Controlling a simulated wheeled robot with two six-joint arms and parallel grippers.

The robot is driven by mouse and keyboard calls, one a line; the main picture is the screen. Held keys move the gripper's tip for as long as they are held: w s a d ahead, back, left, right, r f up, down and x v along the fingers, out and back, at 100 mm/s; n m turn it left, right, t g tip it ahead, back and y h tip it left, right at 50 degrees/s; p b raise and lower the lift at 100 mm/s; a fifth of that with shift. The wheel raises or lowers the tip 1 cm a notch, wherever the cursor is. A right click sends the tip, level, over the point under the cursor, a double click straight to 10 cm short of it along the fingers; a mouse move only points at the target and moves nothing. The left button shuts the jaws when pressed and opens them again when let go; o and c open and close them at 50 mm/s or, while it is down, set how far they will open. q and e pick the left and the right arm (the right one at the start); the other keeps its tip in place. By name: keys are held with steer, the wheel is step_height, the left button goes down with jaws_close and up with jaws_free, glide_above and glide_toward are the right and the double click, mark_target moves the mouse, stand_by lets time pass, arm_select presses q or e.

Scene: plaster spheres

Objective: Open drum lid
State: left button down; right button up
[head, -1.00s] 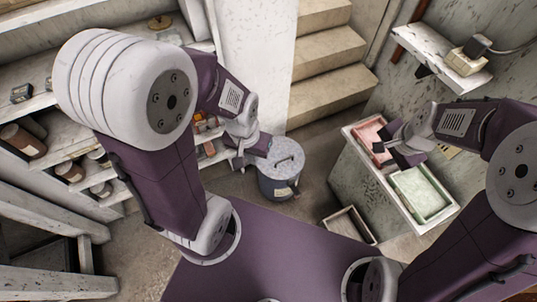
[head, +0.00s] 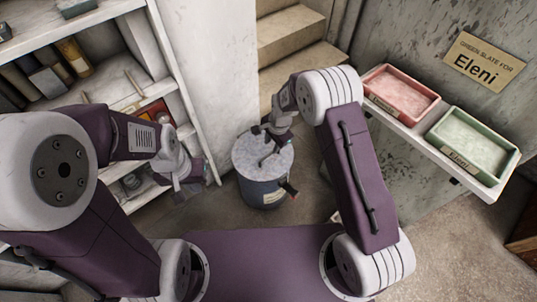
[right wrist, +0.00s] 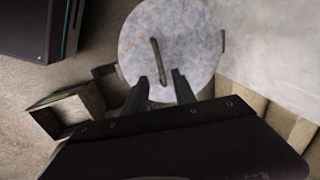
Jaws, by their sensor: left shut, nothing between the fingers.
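The drum (head: 262,190) is blue-grey and stands upright on the floor in the middle of the head view. Its round, pale, speckled lid (head: 248,156) lies on top, with a thin bar handle (right wrist: 158,62) across it. My right gripper (head: 272,138) is over the lid from the far side, open; in the right wrist view its two dark fingers (right wrist: 163,88) are apart, with the near end of the handle between or just beyond their tips. I cannot tell whether they touch it. My left gripper (head: 196,188) is shut and empty, left of the drum and apart from it.
Shelves with books and boxes (head: 72,55) stand at the left. Stairs (head: 290,40) rise behind the drum. A ledge (head: 412,133) at the right bears a red tray (head: 432,107) and a green tray (head: 445,142). A wooden crate (right wrist: 62,108) sits near the drum.

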mark_target(270, 155)
steer(key=f+b, duration=0.1)
steer(key=f, duration=0.1)
steer(key=f+b, duration=0.1)
steer(key=f, duration=0.2)
steer(key=w+f+b, duration=0.1)
steer(key=f, duration=0.1)
steer(key=shift+w+a+f, duration=0.1)
steer(key=shift+a+f, duration=0.05)
steer(key=shift+a, duration=0.2)
jaws_close()
stand_by(0.9)
